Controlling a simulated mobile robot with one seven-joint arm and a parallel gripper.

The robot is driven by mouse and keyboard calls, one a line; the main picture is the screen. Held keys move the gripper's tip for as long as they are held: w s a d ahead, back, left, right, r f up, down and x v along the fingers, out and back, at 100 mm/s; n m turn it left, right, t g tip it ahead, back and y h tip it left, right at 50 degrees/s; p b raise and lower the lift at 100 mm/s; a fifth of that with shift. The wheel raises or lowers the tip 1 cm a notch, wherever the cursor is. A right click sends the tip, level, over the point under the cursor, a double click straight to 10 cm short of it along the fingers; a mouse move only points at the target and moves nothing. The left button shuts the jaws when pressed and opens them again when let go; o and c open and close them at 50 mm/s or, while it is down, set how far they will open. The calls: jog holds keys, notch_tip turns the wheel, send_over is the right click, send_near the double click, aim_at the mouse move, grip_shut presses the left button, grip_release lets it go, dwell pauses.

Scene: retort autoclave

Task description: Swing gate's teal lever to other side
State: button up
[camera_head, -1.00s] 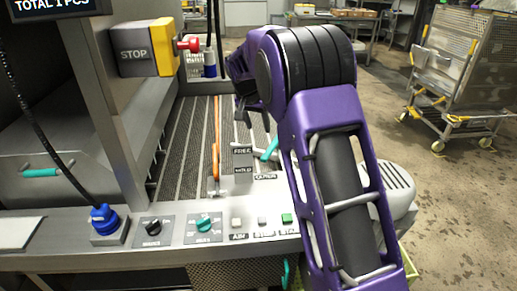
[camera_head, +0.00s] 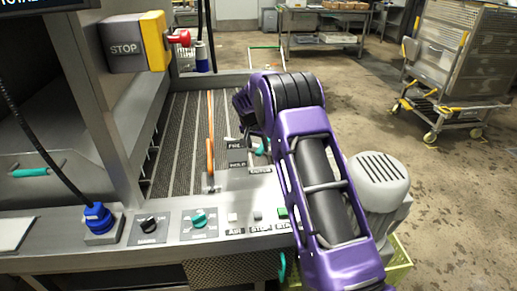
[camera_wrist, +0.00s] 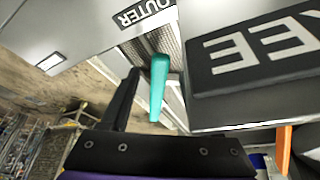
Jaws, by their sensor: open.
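The gate's teal lever (camera_head: 262,147) shows in the head view beside the FREE and HOLD labels, partly hidden by my arm. In the wrist view the teal lever (camera_wrist: 158,88) stands close in front of my gripper, near the OUTER label (camera_wrist: 144,14). My gripper (camera_head: 249,138) is open and mostly hidden behind my wrist in the head view. In the wrist view one dark finger shows just left of the lever, with a gap visible between them. The other finger cannot be made out.
An orange bar (camera_head: 210,140) runs along the slatted conveyor bed (camera_head: 182,140) left of the lever. The front panel carries knobs and buttons (camera_head: 258,215). A red stop button (camera_head: 178,38) stands at upper left. A wheeled cage cart (camera_head: 450,70) is at the right, over open floor.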

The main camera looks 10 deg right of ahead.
jog(key=shift+x, duration=1.2)
grip_shut()
dwell(0.6)
